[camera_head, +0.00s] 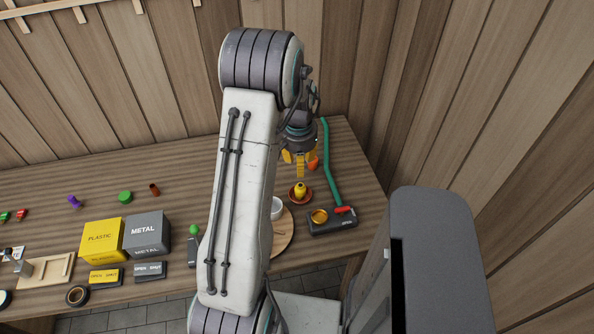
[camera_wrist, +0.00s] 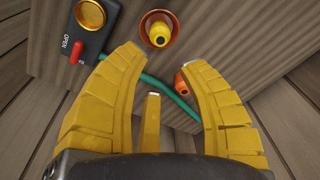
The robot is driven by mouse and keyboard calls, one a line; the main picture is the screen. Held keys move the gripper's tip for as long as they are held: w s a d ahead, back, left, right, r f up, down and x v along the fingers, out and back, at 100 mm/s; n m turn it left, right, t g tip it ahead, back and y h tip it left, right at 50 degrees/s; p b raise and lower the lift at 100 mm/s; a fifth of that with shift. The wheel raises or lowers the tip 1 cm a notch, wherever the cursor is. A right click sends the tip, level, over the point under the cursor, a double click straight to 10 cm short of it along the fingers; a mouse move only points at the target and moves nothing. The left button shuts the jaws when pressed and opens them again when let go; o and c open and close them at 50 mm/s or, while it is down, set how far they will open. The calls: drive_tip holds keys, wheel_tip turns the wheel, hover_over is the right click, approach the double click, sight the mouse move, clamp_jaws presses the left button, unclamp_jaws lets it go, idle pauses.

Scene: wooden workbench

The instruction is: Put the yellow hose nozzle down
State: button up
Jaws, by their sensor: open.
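The yellow hose nozzle (camera_head: 300,190) stands in a small terracotta-coloured dish (camera_head: 308,199) near the right end of the bench. In the wrist view the nozzle (camera_wrist: 158,36) shows its dark opening and lies just beyond my fingertips, inside the dish rim (camera_wrist: 174,22). My gripper (camera_head: 300,167) hangs above the bench, behind the dish in the head view. In the wrist view its yellow fingers (camera_wrist: 168,54) are spread wide with nothing between them. The nozzle is apart from the fingers.
An orange nozzle-like piece (camera_wrist: 184,84) lies near the right finger. A dark box (camera_head: 334,225) with a gold disc and red lever sits beside the dish, near a green hose (camera_head: 328,165). Yellow PLASTIC (camera_head: 101,241) and grey METAL (camera_head: 146,232) boxes stand left of my arm.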

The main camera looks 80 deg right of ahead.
drive_tip(key=shift+r, duration=0.4)
drive_tip(key=w+a+r+n, duration=0.3)
drive_tip(key=w+r, duration=0.1)
drive_tip(key=w, duration=0.4)
drive_tip(key=w+a+r+n, duration=0.2)
drive_tip(key=w+a+r, duration=0.2)
drive_tip(key=w, duration=0.3)
drive_tip(key=w+a+r+n+t, duration=0.2)
drive_tip(key=w+a+r+n, duration=0.3)
drive_tip(key=w+a, duration=0.55)
drive_tip(key=a+r+n+t, duration=0.1)
drive_tip(key=a+r+n, duration=0.15)
drive_tip(key=a, duration=0.45)
drive_tip(key=a+r+n, duration=0.1)
drive_tip(key=a+n, duration=0.2)
drive_tip(key=a, duration=0.4)
drive_tip(key=s+a+n, duration=0.2)
drive_tip(key=a+n, duration=0.1)
drive_tip(key=a, duration=0.3)
drive_tip(key=s+a+n+t+y, duration=0.1)
drive_tip(key=s+a+n, duration=0.2)
drive_tip(key=a, duration=0.3)
drive_tip(key=shift+a+r, duration=0.3)
drive_tip(key=shift+a, duration=0.05)
